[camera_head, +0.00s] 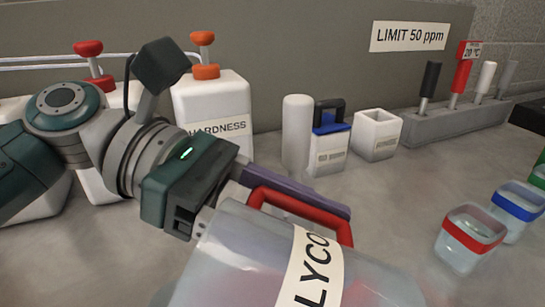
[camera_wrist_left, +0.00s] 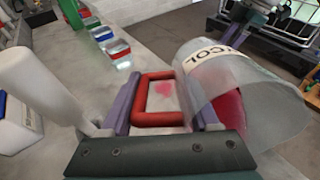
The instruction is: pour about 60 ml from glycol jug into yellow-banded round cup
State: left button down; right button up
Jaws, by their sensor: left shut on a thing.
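My left gripper (camera_head: 318,200) is shut on the red handle (camera_head: 300,205) of the glycol jug (camera_head: 235,262), a translucent vessel with a white label reading "LYCO". The jug is held tilted in the foreground, its lower part cut off by the frame. In the left wrist view, the purple fingers of the gripper (camera_wrist_left: 162,105) flank the red handle, and pink-red liquid (camera_wrist_left: 230,115) shows inside the jug (camera_wrist_left: 275,105). No yellow-banded round cup can be made out.
A red-banded cup (camera_head: 468,240) and a blue-banded cup (camera_head: 516,208) stand at the right, with green items at the edge. White bottles, one labelled "HARDNESS" (camera_head: 215,105), stand behind my arm. A grey rack (camera_head: 455,122) holds several probes. Bench centre-right is clear.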

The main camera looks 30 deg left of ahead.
pick_arm(q)
jog(key=shift+d+r, duration=0.1)
dwell(0.4)
jog(key=shift+r+h, duration=0.2)
jog(key=shift+h, duration=0.2)
dwell(1.2)
dwell(0.3)
